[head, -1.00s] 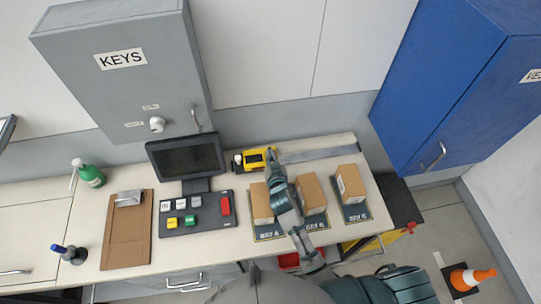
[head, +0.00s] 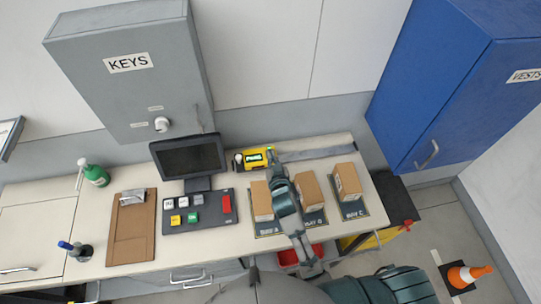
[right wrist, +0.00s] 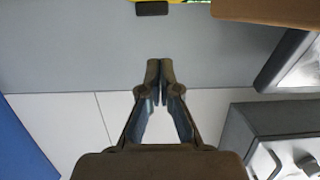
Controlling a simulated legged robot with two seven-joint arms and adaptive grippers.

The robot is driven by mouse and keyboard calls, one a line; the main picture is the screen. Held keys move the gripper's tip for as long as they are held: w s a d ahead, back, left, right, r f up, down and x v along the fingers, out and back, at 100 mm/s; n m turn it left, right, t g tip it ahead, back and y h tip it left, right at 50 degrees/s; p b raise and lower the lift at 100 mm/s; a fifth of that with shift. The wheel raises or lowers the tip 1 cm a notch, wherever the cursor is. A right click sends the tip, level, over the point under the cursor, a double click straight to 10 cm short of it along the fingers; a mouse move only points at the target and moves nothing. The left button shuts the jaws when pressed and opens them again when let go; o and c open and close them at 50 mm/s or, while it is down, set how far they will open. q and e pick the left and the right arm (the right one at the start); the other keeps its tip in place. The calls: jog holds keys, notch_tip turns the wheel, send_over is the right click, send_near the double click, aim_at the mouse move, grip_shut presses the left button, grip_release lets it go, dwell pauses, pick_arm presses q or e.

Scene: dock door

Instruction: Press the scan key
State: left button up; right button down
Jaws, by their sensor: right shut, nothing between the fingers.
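A yellow handheld scanner (head: 243,163) with a lit green screen lies at the back of the bench in the head view. Its yellow edge shows at the top of the right wrist view (right wrist: 178,2). A dark key panel (head: 211,214) in front of the monitor has several keys, including a yellow key (head: 176,220), a green key (head: 193,218) and a red key (head: 227,204). The key labels are too small to read. My right gripper (head: 269,151) is beside the scanner's right end; contact cannot be told. Its fingers (right wrist: 160,66) are shut and empty. My left gripper is not in view.
Brown boxes (head: 308,190) stand on bay mats beside and under my right arm. A monitor (head: 188,156) stands behind the panel. A clipboard (head: 132,228), a green bottle (head: 96,175) and a grey key cabinet (head: 120,75) are at the left. A blue cabinet (head: 430,80) is at the right.

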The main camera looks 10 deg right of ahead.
jog(key=b+v, duration=0.1)
jog(key=v, duration=0.5)
jog(key=shift+s+d+r, duration=0.2)
jog(key=shift+s, duration=0.2)
jog(key=shift+a, duration=0.25)
jog(key=shift+d, duration=0.15)
